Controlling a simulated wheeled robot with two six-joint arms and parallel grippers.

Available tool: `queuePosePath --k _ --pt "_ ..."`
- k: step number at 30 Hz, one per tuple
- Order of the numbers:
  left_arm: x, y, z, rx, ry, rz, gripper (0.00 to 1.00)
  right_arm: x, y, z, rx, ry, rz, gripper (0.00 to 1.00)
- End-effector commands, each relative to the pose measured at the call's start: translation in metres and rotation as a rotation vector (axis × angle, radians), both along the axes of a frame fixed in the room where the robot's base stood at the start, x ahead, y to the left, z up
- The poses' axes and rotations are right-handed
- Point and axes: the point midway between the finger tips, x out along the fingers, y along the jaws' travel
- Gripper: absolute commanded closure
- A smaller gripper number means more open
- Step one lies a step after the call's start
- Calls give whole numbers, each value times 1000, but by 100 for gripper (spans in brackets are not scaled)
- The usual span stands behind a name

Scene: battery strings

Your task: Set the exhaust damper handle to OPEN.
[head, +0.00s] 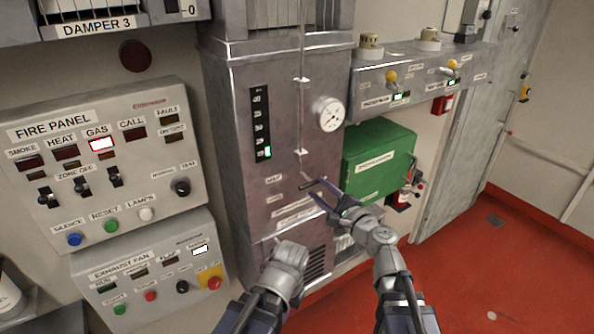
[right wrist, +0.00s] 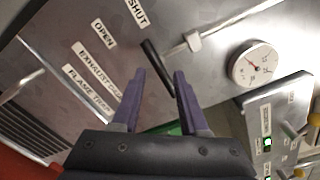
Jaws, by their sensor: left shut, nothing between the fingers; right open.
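The exhaust damper handle (head: 311,183) is a short dark bar on the front of the steel cabinet, below a thin vertical rod. In the right wrist view the handle (right wrist: 158,66) has one end nearer the SHUT label (right wrist: 138,12) than the OPEN label (right wrist: 103,33). My right gripper (head: 322,191) is open at the handle. In the right wrist view the bar's near end lies between the two fingertips (right wrist: 159,76); I cannot tell whether they touch it. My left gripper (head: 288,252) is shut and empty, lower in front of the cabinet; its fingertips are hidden.
A round gauge (head: 329,114) sits above and right of the handle. A green box (head: 378,160) stands right of the cabinet. The fire panel (head: 105,165) and the exhaust fan panel (head: 150,275) are at left. Red floor (head: 480,260) lies open at right.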

Motion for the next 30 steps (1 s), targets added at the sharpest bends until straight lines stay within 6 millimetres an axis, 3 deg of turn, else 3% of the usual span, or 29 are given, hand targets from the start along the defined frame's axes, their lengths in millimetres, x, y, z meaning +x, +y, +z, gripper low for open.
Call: queuePosePath --k 8,24,30 --pt "0 0 0 0 0 0 100 4 2 0 3 1 -1 56" --pt "0 0 0 0 0 0 100 61 43 0 2 1 1 56" --pt "0 0 0 0 0 0 100 64 46 0 2 1 -1 56"
